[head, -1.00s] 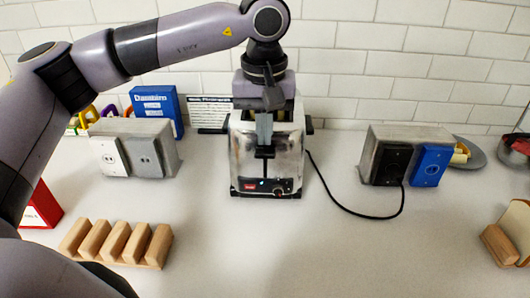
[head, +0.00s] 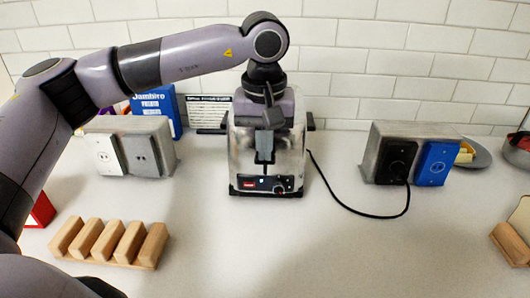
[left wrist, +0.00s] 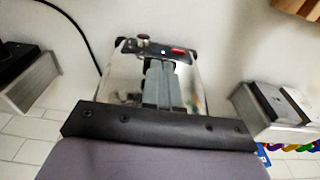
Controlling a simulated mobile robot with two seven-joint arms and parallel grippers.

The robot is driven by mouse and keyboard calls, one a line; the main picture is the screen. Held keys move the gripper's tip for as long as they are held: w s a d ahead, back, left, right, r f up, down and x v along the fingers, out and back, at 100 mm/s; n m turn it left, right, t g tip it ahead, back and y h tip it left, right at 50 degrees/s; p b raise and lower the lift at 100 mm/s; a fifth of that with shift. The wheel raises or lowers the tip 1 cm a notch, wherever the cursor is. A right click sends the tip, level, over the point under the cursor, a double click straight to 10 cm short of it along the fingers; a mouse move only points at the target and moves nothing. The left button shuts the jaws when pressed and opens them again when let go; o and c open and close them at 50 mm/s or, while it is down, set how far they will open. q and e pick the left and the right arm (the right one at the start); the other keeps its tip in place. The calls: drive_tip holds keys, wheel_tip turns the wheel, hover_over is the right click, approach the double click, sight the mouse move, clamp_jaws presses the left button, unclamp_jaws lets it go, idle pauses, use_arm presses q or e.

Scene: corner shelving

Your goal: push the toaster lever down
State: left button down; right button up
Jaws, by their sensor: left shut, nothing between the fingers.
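The silver toaster (head: 242,160) stands upright on the counter against the tiled wall, with a black base panel, a red label and a knob at its front. My left gripper (head: 264,156) points down in front of the toaster's front face, its grey fingers shut and empty. In the left wrist view the shut fingers (left wrist: 160,70) reach toward the toaster's front panel (left wrist: 160,49). A little black shows by the fingertips, but the lever is mostly hidden behind them. I cannot tell whether they touch it. My right gripper is in neither view.
A grey outlet box (head: 161,128) stands left of the toaster; another (head: 374,138) stands right, with the black cord (head: 352,211) running to it. A wooden slotted rack (head: 146,263) lies front left. The counter in front of the toaster is clear.

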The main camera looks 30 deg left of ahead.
use_arm(q)
wheel_tip(320, 180, down, 3)
drive_tip(key=shift+f+b, duration=0.2)
drive_tip(key=shift+b, duration=0.7)
drive_tip(key=shift+r, duration=0.2)
drive_tip(key=s, duration=0.1)
drive_tip(key=s+d+r, duration=0.1)
drive_tip(key=shift+s+d, duration=0.15)
drive_tip(key=shift+s, duration=0.2)
wheel_tip(320, 180, up, 7)
drive_tip(key=shift+s+d, duration=0.15)
drive_tip(key=shift+s, duration=0.2)
drive_tip(key=shift+s, duration=0.1)
